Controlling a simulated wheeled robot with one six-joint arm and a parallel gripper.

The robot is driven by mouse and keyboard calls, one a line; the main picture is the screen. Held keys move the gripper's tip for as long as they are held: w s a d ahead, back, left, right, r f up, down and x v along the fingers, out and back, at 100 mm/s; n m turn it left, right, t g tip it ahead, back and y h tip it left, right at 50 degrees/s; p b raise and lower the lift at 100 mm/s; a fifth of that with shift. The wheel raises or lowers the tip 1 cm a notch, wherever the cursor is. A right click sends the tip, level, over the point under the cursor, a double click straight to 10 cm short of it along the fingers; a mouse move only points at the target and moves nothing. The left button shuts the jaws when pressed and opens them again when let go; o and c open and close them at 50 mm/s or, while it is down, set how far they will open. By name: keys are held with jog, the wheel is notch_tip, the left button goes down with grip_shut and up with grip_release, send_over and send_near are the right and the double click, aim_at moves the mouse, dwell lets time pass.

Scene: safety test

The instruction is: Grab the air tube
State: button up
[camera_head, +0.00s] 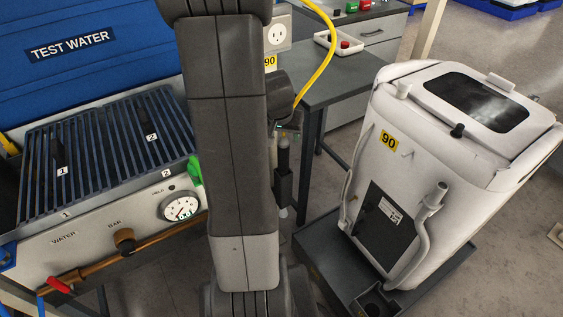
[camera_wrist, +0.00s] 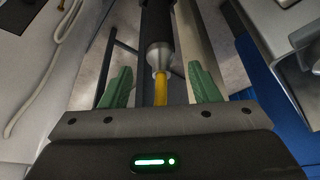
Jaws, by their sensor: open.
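A yellow tube (camera_head: 325,62) curves down from the top of the head view and ends from sight beside my dark arm. In the wrist view, a short yellow length (camera_wrist: 160,90) runs from a silver cone-shaped fitting (camera_wrist: 158,55) on a black cylinder (camera_wrist: 157,20) toward my gripper's palm. My gripper (camera_wrist: 158,68) has its two green fingers spread, one on each side of the yellow length, with gaps on both sides. Whether the yellow length lies at finger depth is unclear. In the head view, my arm hides much of the area around the gripper.
A blue-lidded "TEST WATER" bench (camera_head: 95,62) with a slatted rack and gauge (camera_head: 180,208) stands left. A white machine marked 90 (camera_head: 430,150) stands right on a dark base. A grey table (camera_head: 335,85) is behind. Open floor (camera_head: 335,165) shows between them.

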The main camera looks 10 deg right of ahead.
aim_at(284, 145)
jog(key=shift+x, duration=0.85)
jog(key=x, duration=0.1)
jog(key=b+x, duration=0.1)
jog(key=x, duration=0.3)
jog(key=shift+s+a+f, duration=0.1)
jog(key=shift+s+a, duration=0.1)
jog(key=shift+s, duration=0.15)
grip_shut()
